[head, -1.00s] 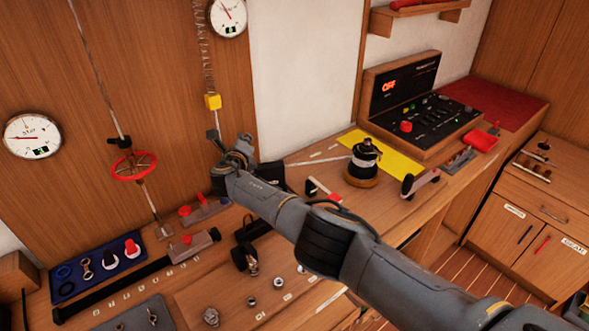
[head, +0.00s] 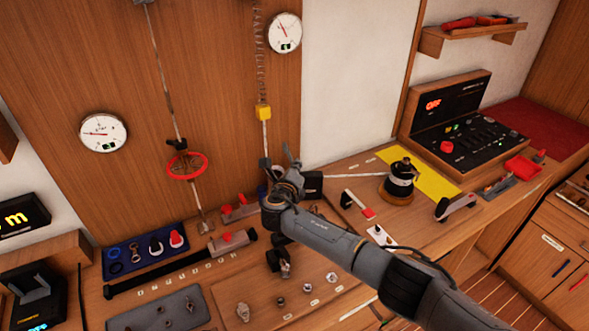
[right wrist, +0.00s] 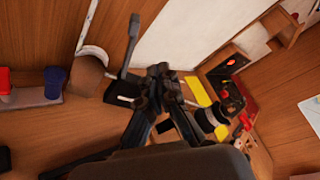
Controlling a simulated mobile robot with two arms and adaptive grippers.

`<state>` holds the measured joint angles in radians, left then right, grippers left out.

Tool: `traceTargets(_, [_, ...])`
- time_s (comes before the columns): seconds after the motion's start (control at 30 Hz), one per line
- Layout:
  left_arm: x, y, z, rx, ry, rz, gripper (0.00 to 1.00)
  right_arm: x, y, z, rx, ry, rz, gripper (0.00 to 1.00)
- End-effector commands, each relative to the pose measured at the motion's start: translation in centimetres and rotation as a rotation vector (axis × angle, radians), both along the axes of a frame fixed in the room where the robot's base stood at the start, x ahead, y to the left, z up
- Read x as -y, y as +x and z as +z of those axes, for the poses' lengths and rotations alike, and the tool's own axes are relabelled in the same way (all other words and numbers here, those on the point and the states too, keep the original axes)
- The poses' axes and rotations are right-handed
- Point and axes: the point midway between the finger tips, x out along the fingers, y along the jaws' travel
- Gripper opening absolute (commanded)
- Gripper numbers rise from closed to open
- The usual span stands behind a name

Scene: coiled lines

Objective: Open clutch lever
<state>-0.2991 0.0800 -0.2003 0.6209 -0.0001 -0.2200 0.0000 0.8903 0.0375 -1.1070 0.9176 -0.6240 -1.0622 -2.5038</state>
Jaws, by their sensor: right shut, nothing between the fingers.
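Two red-handled fittings (head: 228,238) lie left of the gripper. My left gripper is not in view.
A winch (head: 400,180) stands on the bench to the right, by a yellow mat (head: 430,180). A control panel (head: 450,120) reads OFF. A blue tray (head: 145,252) and a red handwheel (head: 187,165) are at the left. Small metal parts lie in front.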

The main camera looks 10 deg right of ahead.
Motion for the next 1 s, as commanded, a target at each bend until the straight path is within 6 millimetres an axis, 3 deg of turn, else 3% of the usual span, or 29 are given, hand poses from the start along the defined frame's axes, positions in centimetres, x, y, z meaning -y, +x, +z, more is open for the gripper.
traceTargets(0.2, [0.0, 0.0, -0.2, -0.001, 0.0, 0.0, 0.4, -0.4, -1.3, -0.2, -0.001, -0.001, -0.001, 0.0])
traceTargets(0.67, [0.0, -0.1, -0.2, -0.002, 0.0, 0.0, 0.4, -0.5, -1.4, -0.1, -0.001, 0.0, -0.001, 0.0])
traceTargets(0.77, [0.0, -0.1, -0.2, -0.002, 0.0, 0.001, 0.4, -0.7, -2.0, -1.0, -0.009, 0.054, -0.009, 0.0])
traceTargets(0.87, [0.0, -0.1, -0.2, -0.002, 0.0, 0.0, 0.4, -1.4, -4.5, -3.8, -0.037, 0.255, -0.051, 0.0])
traceTargets(1.0, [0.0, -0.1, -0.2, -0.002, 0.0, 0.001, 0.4, -2.4, -11.5, -9.6, -0.093, 0.801, -0.252, 0.0])
